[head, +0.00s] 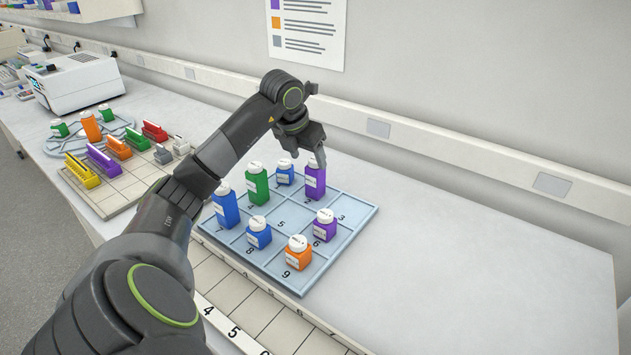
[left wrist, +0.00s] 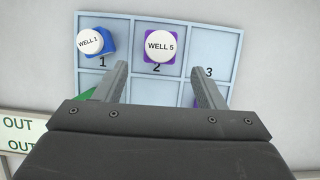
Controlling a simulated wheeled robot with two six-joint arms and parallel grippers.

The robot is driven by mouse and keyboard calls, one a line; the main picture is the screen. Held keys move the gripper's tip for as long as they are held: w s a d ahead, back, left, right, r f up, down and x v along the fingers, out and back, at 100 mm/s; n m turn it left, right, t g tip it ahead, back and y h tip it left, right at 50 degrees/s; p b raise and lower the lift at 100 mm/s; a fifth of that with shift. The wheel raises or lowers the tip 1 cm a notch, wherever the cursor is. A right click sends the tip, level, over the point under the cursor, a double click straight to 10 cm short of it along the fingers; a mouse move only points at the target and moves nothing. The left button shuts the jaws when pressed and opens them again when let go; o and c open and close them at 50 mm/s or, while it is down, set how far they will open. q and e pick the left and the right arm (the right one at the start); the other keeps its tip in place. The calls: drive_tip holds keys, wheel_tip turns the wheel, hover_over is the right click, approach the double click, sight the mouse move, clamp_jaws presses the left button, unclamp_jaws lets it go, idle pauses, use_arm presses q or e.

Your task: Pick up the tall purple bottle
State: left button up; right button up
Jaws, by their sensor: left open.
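The tall purple bottle (head: 315,184) with a white cap stands upright in the back row of the blue tray. In the left wrist view its cap (left wrist: 160,45) reads WELL 5, and it stands in compartment 2. My left gripper (head: 305,158) is open and empty, pointing down by the top of this bottle; one finger overlaps its cap in the head view. In the left wrist view the cap lies slightly beyond the gap between the fingertips (left wrist: 158,68). I cannot tell whether they touch. My right gripper is not in view.
The blue tray (head: 362,211) also holds a small blue bottle (head: 284,175), a green bottle (head: 257,186), a short purple bottle (head: 324,227), an orange bottle (head: 298,256) and others close by. The bench right of the tray is clear. A wall rail (head: 440,146) runs behind.

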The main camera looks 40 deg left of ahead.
sight(312, 166)
use_arm(q)
drive_tip(key=x, duration=0.3)
drive_tip(key=shift+w+f, duration=0.1)
drive_tip(key=shift+f, duration=0.1)
drive_tip(key=shift+w+f+p, duration=0.2)
drive_tip(key=shift+f+p, duration=0.2)
drive_tip(key=shift+p, duration=0.15)
drive_tip(key=p+x, duration=0.1)
drive_tip(key=x, duration=0.2)
drive_tip(key=shift+w+a+f, duration=0.1)
drive_tip(key=shift+w+f, duration=0.1)
drive_tip(key=shift+w, duration=0.05)
drive_tip(key=shift+w+f, duration=0.15)
drive_tip(key=shift+f, duration=0.3)
drive_tip(key=shift+c, duration=0.2)
drive_tip(key=c, duration=1)
drive_tip(key=shift+c, duration=0.2)
drive_tip(key=shift+r, duration=0.1)
